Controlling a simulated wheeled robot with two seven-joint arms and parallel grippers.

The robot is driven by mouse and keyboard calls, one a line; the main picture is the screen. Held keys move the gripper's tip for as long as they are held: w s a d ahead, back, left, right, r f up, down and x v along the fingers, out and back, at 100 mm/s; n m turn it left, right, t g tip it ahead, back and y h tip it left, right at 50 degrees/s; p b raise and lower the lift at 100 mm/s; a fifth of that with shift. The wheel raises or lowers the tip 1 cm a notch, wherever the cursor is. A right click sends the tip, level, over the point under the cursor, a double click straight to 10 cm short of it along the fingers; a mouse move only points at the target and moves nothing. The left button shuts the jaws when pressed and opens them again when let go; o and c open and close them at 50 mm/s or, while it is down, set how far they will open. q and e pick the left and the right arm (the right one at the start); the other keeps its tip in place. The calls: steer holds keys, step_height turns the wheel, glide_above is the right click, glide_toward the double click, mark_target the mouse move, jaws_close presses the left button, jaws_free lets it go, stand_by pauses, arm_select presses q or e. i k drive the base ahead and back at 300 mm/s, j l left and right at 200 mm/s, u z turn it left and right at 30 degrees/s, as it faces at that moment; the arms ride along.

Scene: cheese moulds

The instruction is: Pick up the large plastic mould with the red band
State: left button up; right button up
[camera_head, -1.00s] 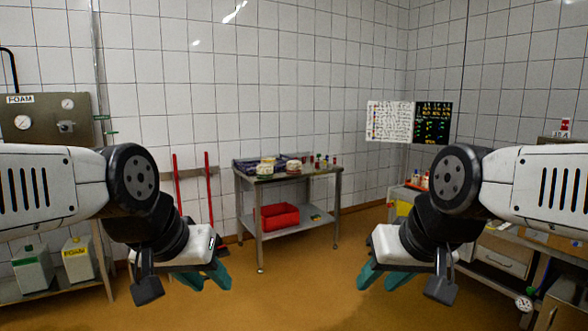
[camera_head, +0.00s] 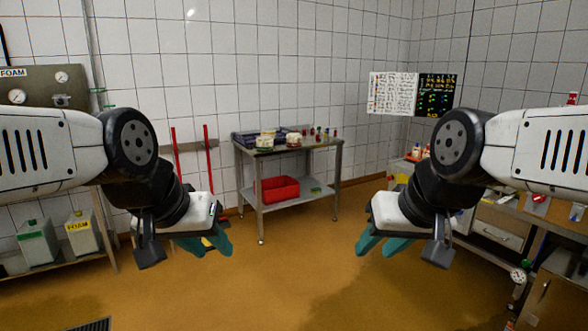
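Two small pale round items that look like moulds stand on the top of a steel table across the room: a left one (camera_head: 264,143) and a right one (camera_head: 293,140). The right one seems to have some red on it, but both are too small to be sure of a band. My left gripper (camera_head: 208,244) has its teal fingers apart and empty. My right gripper (camera_head: 380,244) also has its teal fingers apart and empty. Both are in the foreground, well short of the table.
The steel table (camera_head: 288,203) has a red crate (camera_head: 277,189) on its lower shelf and small bottles on top. Shelving with jugs (camera_head: 80,232) is at left, a drawer bench (camera_head: 497,232) at right. The brown floor between is clear, with a drain grate (camera_head: 92,325) at bottom left.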

mark_target(292, 138)
steer(key=i, duration=2.5)
steer(key=i+j+z, duration=0.1)
steer(key=i, duration=0.65)
steer(key=i+j, duration=0.15)
steer(key=i, duration=0.55)
steer(key=i+j+z, duration=0.15)
steer(key=i+z, duration=0.2)
steer(key=i, duration=0.2)
steer(key=i+j+z, duration=0.3)
steer(key=i, duration=0.2)
